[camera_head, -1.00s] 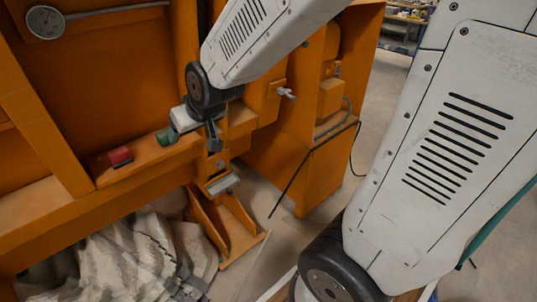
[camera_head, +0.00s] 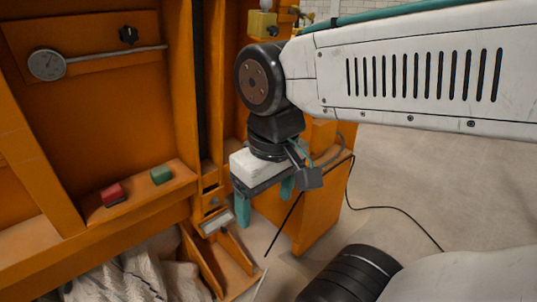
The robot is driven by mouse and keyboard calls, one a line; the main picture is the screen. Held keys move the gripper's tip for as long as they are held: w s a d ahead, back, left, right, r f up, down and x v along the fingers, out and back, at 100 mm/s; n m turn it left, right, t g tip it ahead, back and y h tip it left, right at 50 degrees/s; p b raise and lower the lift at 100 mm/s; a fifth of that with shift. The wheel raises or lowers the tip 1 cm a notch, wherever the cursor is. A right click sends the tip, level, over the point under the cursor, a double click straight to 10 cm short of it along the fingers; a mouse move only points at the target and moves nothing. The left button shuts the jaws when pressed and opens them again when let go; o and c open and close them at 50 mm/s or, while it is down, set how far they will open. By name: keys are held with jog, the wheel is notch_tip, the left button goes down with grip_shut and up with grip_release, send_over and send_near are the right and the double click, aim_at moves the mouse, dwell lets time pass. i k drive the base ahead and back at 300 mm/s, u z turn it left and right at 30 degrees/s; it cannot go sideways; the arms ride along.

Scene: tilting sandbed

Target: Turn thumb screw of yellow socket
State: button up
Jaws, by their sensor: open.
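A small yellow block (camera_head: 262,24), which looks like the yellow socket, sits at the top on the orange frame, just above my arm's wrist joint. A dark knob-like part shows on it, but it is too small to tell if this is the thumb screw. My gripper (camera_head: 266,199) hangs below and in front of it, teal fingers pointing down, spread apart with nothing between them. It is apart from the yellow block. My arm hides part of the frame behind it.
A dial gauge (camera_head: 47,64) and black knob (camera_head: 128,34) are on the orange panel. A red block (camera_head: 112,193) and green block (camera_head: 161,175) sit on the ledge. An orange chute (camera_head: 222,262) and crumpled cloth (camera_head: 140,277) lie below. A black cable (camera_head: 395,210) crosses open floor at right.

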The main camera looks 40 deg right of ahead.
aim_at(274, 31)
jog(key=z, duration=0.2)
jog(key=k, duration=0.75)
jog(key=z, duration=0.9)
jog(key=i, duration=0.5)
jog(key=z, duration=0.05)
